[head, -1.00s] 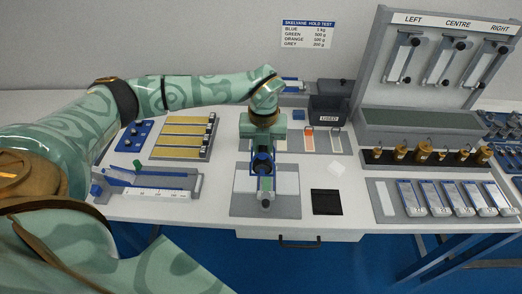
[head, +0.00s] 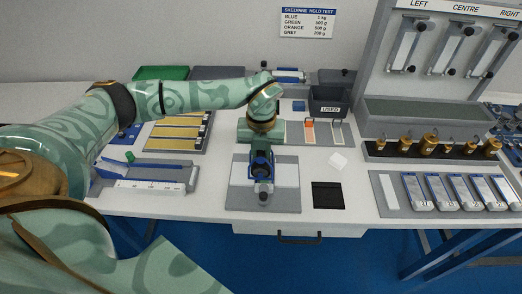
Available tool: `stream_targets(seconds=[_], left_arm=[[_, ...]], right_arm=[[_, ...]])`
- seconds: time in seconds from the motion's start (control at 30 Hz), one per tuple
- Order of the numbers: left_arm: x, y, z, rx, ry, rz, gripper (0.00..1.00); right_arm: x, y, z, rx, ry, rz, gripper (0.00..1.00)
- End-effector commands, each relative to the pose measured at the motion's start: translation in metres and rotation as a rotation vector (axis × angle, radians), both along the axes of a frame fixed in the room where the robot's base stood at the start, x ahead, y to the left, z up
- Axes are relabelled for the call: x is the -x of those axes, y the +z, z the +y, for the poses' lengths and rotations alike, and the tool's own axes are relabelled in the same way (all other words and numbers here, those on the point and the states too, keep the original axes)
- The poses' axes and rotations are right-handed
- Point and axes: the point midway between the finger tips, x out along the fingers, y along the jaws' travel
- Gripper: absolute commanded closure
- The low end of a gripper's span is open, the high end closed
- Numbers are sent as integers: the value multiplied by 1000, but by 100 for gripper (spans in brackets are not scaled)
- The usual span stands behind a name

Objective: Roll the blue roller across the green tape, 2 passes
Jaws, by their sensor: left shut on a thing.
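My left gripper (head: 261,160) points down over the grey board (head: 236,198) at the front middle of the table, shut on the blue roller. The roller's dark and grey end (head: 263,188) shows just in front of the gripper; I cannot tell whether it touches the surface below. A pale panel (head: 287,174) on the board shows beside the gripper. The green tape is not clearly visible; the gripper and roller cover the middle of the panel. My right gripper is out of view.
A black pad (head: 327,196) and a white square (head: 338,160) lie right of the board. A blue-and-grey fixture (head: 150,178) stands to the left. Weights (head: 429,144) and a tray of blocks (head: 388,192) are on the right. A USED bin (head: 328,101) stands behind.

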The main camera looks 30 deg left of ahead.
Motion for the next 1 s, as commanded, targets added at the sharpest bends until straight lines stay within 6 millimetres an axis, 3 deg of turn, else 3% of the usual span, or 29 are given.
stream_targets(seconds=[1.0], left_arm=[[0, 2, -1, 2, 0, -3, 100]], right_arm=[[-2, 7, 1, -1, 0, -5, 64]])
